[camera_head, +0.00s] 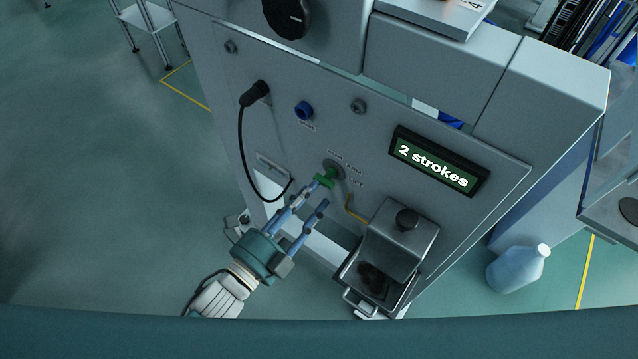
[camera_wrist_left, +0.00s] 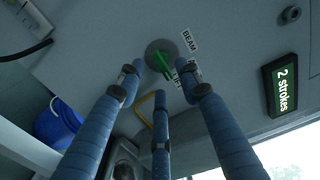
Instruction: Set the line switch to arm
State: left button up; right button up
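The line switch (camera_head: 325,179) is a green handle on a round grey base on the front panel, with small labels beside it. It also shows in the left wrist view (camera_wrist_left: 161,60), where one label reads BEAM and another is partly hidden by a finger. I cannot tell which label the handle points to. My left gripper (camera_head: 318,196) is just in front of the switch, its blue fingers spread apart and empty. In the left wrist view its fingers (camera_wrist_left: 162,88) lie below and to both sides of the handle. I cannot tell whether a fingertip touches it. My right gripper is not in view.
A display (camera_head: 438,162) reading "2 strokes" sits right of the switch. A metal box with a black knob (camera_head: 407,220) juts out below right. A black cable (camera_head: 243,140) hangs at the left, beside a blue knob (camera_head: 304,111). A bottle (camera_head: 518,268) stands on the floor.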

aim_at(327, 177)
pick_arm(q)
jog(key=shift+x, duration=1.8)
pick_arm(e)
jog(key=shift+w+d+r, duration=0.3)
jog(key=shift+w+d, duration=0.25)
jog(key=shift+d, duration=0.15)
pick_arm(q)
grip_shut()
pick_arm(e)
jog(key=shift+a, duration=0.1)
